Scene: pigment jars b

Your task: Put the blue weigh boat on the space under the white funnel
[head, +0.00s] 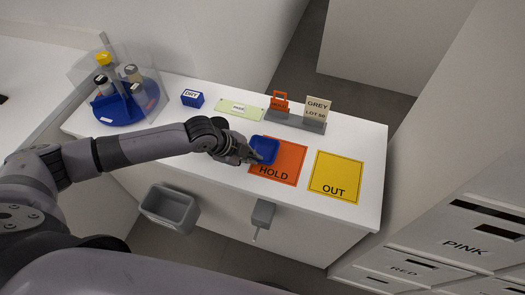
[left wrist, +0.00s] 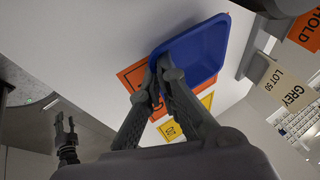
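The blue weigh boat (head: 264,148) is a shallow square dish. My left gripper (head: 248,155) is shut on its near-left rim, and the left wrist view shows both fingers (left wrist: 158,78) meeting at the edge of the boat (left wrist: 205,48). The boat covers the upper left corner of the orange HOLD mat (head: 284,167); whether it touches the mat is hard to tell. My right gripper (left wrist: 65,128) shows small and dark in the left wrist view, its fingers apart and empty. I cannot make out a white funnel in either view.
A yellow OUT mat (head: 337,178) lies right of the HOLD mat. A grey holder with a GREY LOT 50 card (head: 317,108) stands behind. A blue turntable (head: 128,110) with jars and clear dividers, and a blue DRY block (head: 192,98), stand left. A grey bin (head: 169,207) is at the front.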

